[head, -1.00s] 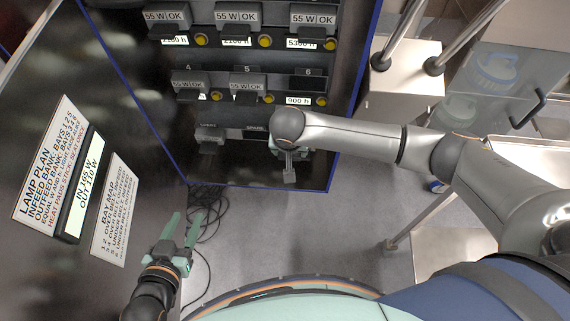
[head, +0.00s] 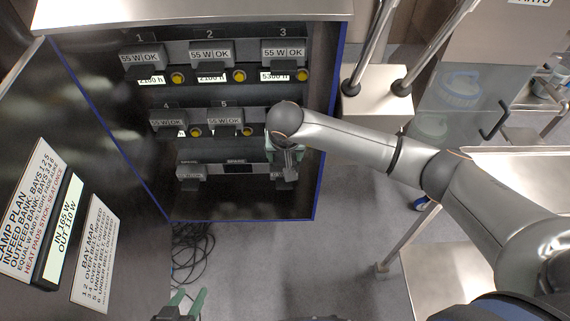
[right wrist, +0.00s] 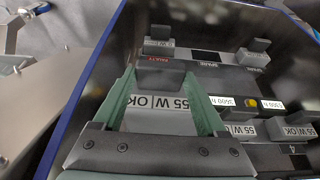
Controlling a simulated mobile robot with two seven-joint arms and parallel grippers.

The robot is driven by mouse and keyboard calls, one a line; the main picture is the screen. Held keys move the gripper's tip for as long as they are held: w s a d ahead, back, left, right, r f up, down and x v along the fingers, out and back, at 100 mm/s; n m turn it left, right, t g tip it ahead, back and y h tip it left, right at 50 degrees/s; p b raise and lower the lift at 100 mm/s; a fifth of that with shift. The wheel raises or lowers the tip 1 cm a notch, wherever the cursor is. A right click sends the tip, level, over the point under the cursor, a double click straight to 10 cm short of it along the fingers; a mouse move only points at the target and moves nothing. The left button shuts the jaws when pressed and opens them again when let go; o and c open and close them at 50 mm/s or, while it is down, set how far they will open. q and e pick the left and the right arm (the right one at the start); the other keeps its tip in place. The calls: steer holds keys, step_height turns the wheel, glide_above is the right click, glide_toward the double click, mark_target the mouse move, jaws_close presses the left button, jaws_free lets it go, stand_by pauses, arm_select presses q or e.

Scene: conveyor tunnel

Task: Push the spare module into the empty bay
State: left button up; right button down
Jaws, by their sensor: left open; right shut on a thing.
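The spare module, a grey block labelled "55 W OK" (right wrist: 160,115), is between the green fingers of my right gripper (right wrist: 168,108) in the right wrist view. In the head view my right gripper (head: 286,160) is in front of the cabinet's right column, below bay 3. My wrist hides bay 6 there, and I cannot tell how far the module is in. Bays 4 (head: 168,122) and 5 (head: 225,121) hold modules.
The lower shelf holds a module in the faulty slot (right wrist: 160,45) and one in a spare slot (right wrist: 255,52); the slot between is empty. A blue-edged cabinet side stands right of the gripper. Black cables (head: 192,255) lie on the floor.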

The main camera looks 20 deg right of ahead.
steer(key=shift+w+r, duration=0.1)
steer(key=shift+w, duration=0.1)
steer(key=shift+w+d+b, duration=0.15)
steer(key=shift+w+b, duration=0.05)
steer(key=shift+b, duration=0.1)
stand_by(0.5)
